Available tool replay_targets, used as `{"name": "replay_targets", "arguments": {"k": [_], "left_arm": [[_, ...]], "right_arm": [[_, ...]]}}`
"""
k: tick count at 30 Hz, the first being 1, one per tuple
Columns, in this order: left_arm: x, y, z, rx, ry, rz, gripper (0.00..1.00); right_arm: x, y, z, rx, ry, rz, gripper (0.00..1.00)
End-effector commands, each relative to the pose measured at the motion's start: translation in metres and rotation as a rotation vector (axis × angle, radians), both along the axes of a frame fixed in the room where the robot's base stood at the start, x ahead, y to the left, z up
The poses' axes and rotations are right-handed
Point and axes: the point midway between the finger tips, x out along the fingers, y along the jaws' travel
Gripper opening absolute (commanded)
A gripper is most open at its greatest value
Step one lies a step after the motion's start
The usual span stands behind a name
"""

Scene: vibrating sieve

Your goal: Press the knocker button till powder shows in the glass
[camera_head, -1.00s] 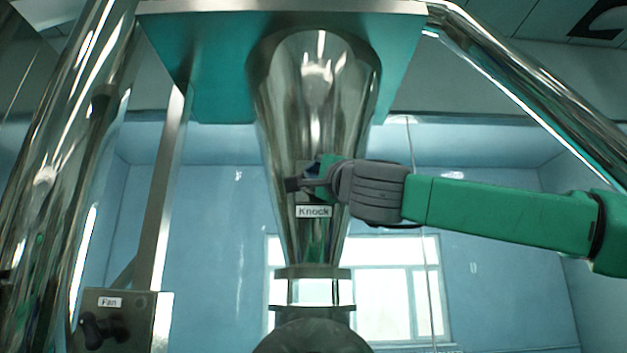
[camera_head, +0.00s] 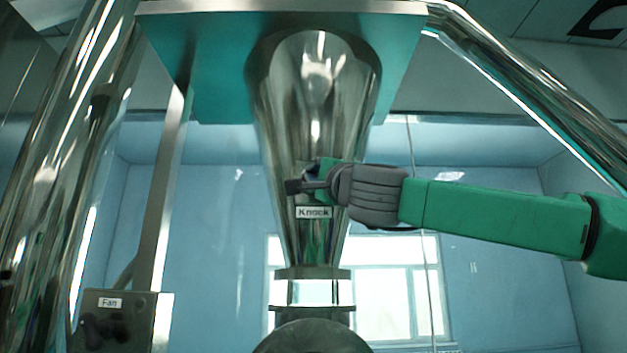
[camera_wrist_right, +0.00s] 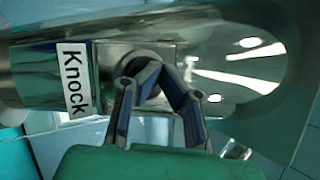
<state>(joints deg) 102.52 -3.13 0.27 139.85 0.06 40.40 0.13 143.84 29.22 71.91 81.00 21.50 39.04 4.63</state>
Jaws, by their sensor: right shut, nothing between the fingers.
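A shiny steel cone (camera_head: 318,100) hangs in the middle of the head view, with a "Knock" label (camera_head: 313,212) on its front. My right gripper (camera_head: 294,186) is shut and empty, just above the label and in front of the cone. In the right wrist view, its fingertips (camera_wrist_right: 152,76) lie over a dark round part on a metal plate beside the label. The fingers hide much of this part, and I cannot tell whether they press it. The glass section (camera_head: 313,292) below the cone looks clear and bright, with no powder visible. My left gripper is not in view.
A control box with a "Fan" label (camera_head: 109,302) stands at the lower left. Steel pipes (camera_head: 60,150) rise at the left, and another steel tube (camera_head: 530,95) slants down at the right. A bright window (camera_head: 390,300) lies behind the glass section.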

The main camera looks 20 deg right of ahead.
Motion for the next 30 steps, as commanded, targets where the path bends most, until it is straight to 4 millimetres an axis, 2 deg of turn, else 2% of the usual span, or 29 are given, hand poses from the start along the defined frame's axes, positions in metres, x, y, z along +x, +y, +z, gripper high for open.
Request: {"name": "replay_targets", "arguments": {"k": [30], "left_arm": [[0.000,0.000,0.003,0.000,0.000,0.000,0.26]], "right_arm": [[0.013,-0.005,-0.001,0.003,0.002,-0.004,0.00]]}}
